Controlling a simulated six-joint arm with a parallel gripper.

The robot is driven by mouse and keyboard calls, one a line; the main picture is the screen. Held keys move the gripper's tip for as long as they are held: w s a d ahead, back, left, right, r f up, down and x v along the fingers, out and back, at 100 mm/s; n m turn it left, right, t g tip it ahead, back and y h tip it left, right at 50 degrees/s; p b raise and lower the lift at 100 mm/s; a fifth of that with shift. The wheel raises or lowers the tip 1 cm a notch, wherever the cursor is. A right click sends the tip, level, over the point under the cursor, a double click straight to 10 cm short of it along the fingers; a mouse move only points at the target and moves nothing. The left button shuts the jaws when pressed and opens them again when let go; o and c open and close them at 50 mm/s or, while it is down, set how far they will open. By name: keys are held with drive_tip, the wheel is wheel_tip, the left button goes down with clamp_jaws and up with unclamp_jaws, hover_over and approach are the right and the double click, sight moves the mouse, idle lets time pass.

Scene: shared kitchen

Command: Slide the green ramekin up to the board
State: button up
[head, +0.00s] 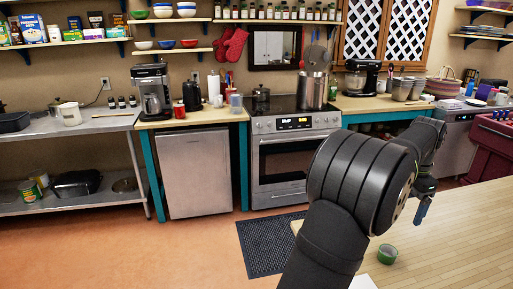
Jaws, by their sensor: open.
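A small green ramekin (387,254) stands on the light wooden table at the lower right of the head view. My gripper (421,216) is open and points down above the table, to the right of the ramekin and apart from it. Its fingertips are small in this view. A pale flat thing (363,284) shows at the bottom edge of the picture, below and left of the ramekin. It may be the board, but most of it is cut off or hidden by my arm.
The wooden table top (460,235) is clear to the right of the ramekin. My arm covers its left part. A dark floor mat (268,245) and a stove (292,155) lie beyond. A dark red cart (492,150) stands at the far right.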

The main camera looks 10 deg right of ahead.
sight(387, 254)
drive_tip(key=shift+f, duration=0.1)
drive_tip(key=c, duration=1.1)
drive_tip(key=shift+w+d+f+n, duration=0.15)
drive_tip(key=shift+w+f+n, duration=0.1)
drive_tip(key=shift+n, duration=0.15)
drive_tip(key=c, duration=0.3)
drive_tip(key=w+d+f+n, duration=0.1)
drive_tip(key=w+f+n, duration=0.1)
drive_tip(key=n, duration=0.1)
drive_tip(key=w+d+f+n, duration=0.1)
drive_tip(key=w+f+n, duration=0.1)
drive_tip(key=n, duration=0.1)
drive_tip(key=w+d+f+n, duration=0.1)
drive_tip(key=w+f+n, duration=0.1)
drive_tip(key=n, duration=0.2)
drive_tip(key=shift+w+f, duration=0.1)
drive_tip(key=shift+f, duration=0.15)
clamp_jaws()
drive_tip(key=shift+n, duration=0.9)
drive_tip(key=f, duration=1)
drive_tip(key=shift+w+d+f, duration=0.2)
drive_tip(key=shift+w+f, duration=0.2)
drive_tip(key=shift+s+a+f, duration=0.1)
drive_tip(key=shift+s+a, duration=0.05)
drive_tip(key=shift+s, duration=0.2)
drive_tip(key=shift+s+a, duration=0.4)
drive_tip(key=shift+s, duration=0.3)
drive_tip(key=shift+s+a, duration=0.4)
drive_tip(key=shift+s, duration=0.3)
